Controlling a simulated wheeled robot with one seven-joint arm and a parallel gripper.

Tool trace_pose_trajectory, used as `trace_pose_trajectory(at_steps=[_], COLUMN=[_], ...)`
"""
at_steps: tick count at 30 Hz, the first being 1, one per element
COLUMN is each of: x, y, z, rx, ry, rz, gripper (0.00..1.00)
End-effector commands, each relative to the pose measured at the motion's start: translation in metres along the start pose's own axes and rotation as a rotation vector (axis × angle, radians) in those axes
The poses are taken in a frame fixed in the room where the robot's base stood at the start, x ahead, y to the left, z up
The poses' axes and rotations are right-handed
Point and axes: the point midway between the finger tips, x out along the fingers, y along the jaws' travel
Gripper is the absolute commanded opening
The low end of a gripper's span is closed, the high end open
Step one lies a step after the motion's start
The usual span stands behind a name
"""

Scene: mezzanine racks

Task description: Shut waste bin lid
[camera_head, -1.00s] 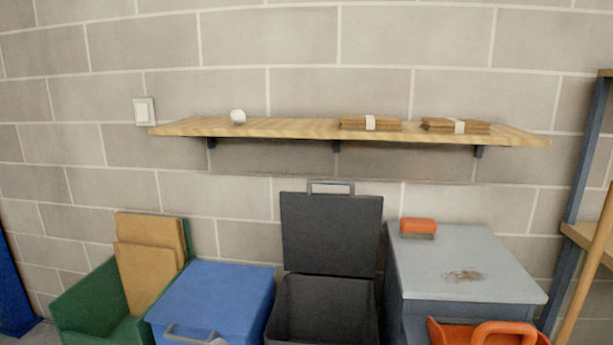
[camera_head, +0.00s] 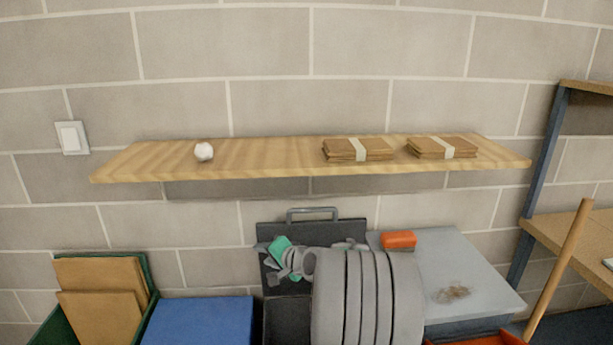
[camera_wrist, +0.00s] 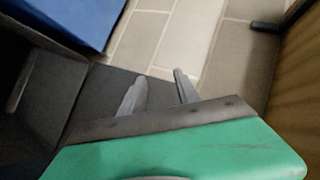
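The dark grey waste bin's lid (camera_head: 347,234) stands open and upright against the wall, its grey handle (camera_head: 312,211) on the top edge. My arm hides much of the lid and most of the bin body. My gripper (camera_head: 266,262), with a green housing, is in front of the lid's left part, below the handle. In the wrist view, the two grey fingers (camera_wrist: 159,76) are apart with nothing between them. The dark lid (camera_wrist: 98,95) shows behind and left of them. I cannot tell whether a finger touches it.
A wooden shelf (camera_head: 270,160) on the wall above holds a white ball (camera_head: 204,151) and cardboard stacks (camera_head: 358,149). A blue bin (camera_head: 203,322) stands left of the waste bin. A grey cabinet (camera_head: 455,262) with an orange brush (camera_head: 398,239) stands at right.

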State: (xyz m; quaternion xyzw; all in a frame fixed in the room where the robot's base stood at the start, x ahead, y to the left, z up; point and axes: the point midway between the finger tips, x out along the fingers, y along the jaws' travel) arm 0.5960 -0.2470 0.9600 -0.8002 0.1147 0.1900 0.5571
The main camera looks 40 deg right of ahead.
Motion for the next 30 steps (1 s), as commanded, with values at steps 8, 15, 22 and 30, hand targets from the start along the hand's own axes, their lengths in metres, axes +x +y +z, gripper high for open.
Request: trace_pose_trajectory(at_steps=[8,15,22,30], x=[-0.067,-0.033,-0.001,0.003], y=[0.005,-0.005,-0.013,-0.013], z=[-0.165,-0.178,-0.190,-0.191], rx=[0.445,0.450,0.449,0.447], ry=[0.281,0.281,0.283,0.284], rz=[-0.319,-0.329,-0.327,-0.327], gripper=[0.38,0.38,0.38,0.38])
